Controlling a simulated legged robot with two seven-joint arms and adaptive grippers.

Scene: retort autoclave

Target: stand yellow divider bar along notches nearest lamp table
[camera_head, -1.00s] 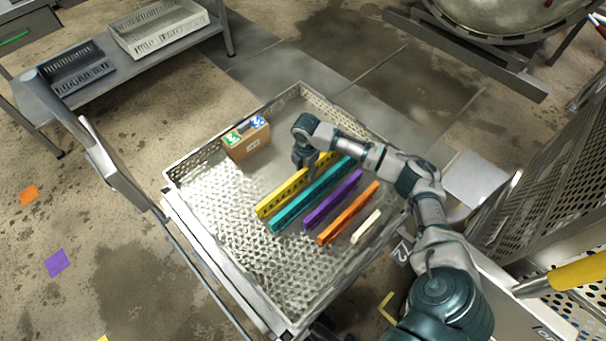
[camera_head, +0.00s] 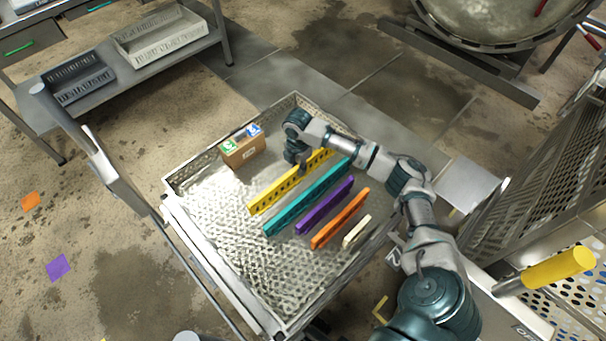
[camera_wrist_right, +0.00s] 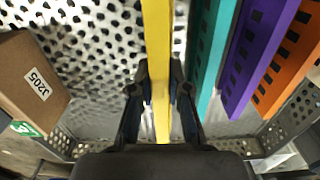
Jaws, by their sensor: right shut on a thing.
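The yellow divider bar (camera_head: 268,198) is a long slotted strip over the left part of the perforated metal basket, beside the teal bar. My right gripper (camera_head: 302,168) is shut on it from above, towards its far end. In the right wrist view the yellow bar (camera_wrist_right: 157,60) runs between the two fingers (camera_wrist_right: 160,92), with a finger against each side. Whether its underside touches the basket floor is hard to tell. I cannot pick out the lamp table or its notches for sure. My left gripper is not in view.
Teal (camera_head: 290,214), purple (camera_head: 325,206), orange (camera_head: 341,218) and short cream (camera_head: 357,231) bars stand right of the yellow one. A cardboard box (camera_head: 243,153) sits at the basket's far left. The basket's near-left floor (camera_head: 215,213) is clear. A grey bench (camera_head: 143,80) holds two trays.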

